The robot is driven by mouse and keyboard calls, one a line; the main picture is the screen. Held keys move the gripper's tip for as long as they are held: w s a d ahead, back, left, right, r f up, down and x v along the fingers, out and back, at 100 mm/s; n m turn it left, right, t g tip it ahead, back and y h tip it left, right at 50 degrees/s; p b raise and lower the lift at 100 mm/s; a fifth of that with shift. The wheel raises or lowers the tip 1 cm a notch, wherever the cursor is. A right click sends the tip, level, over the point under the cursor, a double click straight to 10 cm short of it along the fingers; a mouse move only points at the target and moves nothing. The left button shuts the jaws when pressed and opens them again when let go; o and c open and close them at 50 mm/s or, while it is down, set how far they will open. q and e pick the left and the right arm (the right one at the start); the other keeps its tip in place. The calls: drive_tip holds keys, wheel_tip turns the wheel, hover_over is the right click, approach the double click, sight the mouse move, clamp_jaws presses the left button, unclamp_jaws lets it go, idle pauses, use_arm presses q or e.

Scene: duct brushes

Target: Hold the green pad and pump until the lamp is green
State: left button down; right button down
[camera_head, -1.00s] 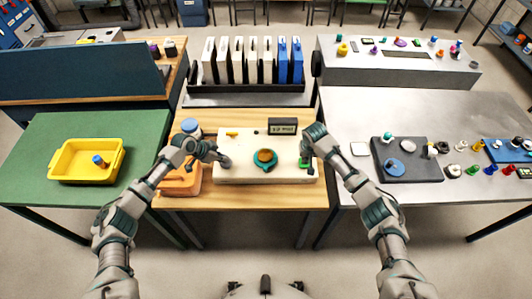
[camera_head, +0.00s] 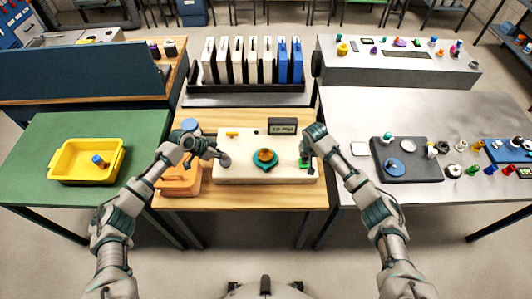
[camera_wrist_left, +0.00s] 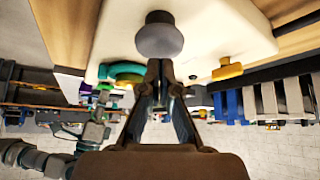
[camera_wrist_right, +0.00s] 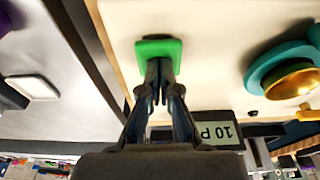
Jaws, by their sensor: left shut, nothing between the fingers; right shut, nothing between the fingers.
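A cream box (camera_head: 240,172) lies on the wooden table. Its green pad (camera_wrist_right: 160,47) is at the right end, and my right gripper (camera_wrist_right: 158,85) is shut with its tips at the pad, seemingly touching it. A grey round knob (camera_wrist_left: 158,36) is at the box's left end. My left gripper (camera_wrist_left: 160,75) is shut, with its tips at or just beside the knob; contact is unclear. A lamp with an amber dome (camera_head: 265,156) in a teal ring sits in the box's middle and does not look green. A display (camera_wrist_right: 215,131) reads "10 P".
An orange block (camera_head: 180,184) and a blue round thing (camera_head: 190,125) are left of the box. A yellow tray (camera_head: 66,160) stands on the green table. A rack of white and blue panels (camera_head: 250,90) is behind. A yellow piece (camera_wrist_left: 228,69) sits on the box.

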use_arm(q)
drive_tip(key=shift+f, duration=1.15)
drive_tip(key=shift+r, duration=1.25)
wheel_tip(320, 180, up, 7)
use_arm(e)
drive_tip(key=shift+r, duration=3.5)
